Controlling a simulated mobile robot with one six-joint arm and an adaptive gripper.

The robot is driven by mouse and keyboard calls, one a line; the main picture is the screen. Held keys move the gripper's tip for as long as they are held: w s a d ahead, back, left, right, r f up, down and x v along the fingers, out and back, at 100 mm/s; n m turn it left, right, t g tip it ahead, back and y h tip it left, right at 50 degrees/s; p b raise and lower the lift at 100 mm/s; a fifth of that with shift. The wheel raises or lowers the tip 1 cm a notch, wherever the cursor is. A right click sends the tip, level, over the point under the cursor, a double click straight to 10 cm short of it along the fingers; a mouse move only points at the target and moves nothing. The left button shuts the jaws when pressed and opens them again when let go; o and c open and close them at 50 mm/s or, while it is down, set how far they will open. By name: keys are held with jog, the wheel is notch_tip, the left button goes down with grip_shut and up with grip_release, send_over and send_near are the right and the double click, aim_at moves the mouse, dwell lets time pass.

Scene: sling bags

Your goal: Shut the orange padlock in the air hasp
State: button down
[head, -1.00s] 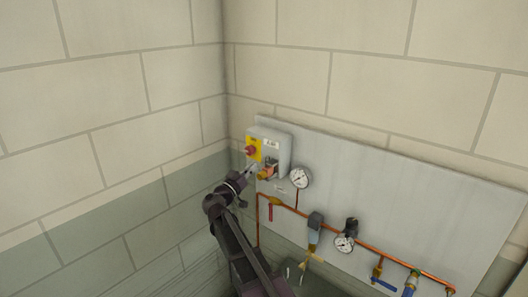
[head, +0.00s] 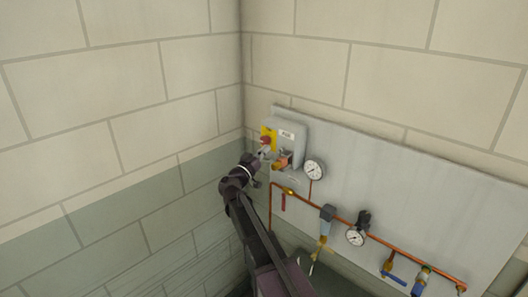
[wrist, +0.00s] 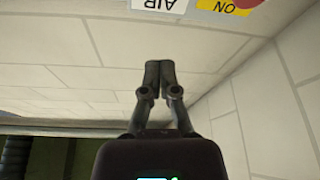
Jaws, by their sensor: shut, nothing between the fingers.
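The orange padlock (head: 282,161) is at the lower part of the grey air isolator box on the wall, in the head view. It is small there, and I cannot tell whether its shackle is open or shut. The hasp is too small to make out. My gripper (head: 263,154) is just left of the padlock, close to the box's front. In the wrist view my gripper (wrist: 160,72) is shut with its fingers together and nothing between them. The padlock does not show in the wrist view.
The box has a yellow plate with a red knob (head: 266,140) and an AIR label (head: 287,135). A round gauge (head: 315,170) and copper pipe (head: 340,222) with valves are on the grey backboard (head: 420,195) to the right. A block wall (head: 120,140) stands close on the left.

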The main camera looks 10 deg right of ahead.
jog(key=x, duration=0.2)
jog(key=p+x, duration=0.1)
jog(key=x, duration=0.5)
jog(key=shift+f+p, duration=0.3)
jog(key=shift+p, duration=0.05)
jog(key=shift+s+d+f+b, duration=0.1)
jog(key=shift+s+f+b, duration=0.05)
jog(key=shift+f+b, duration=0.7)
jog(key=shift+s+d+f+b, duration=0.1)
jog(key=shift+s+f+b, duration=0.1)
jog(key=shift+f+b, duration=0.6)
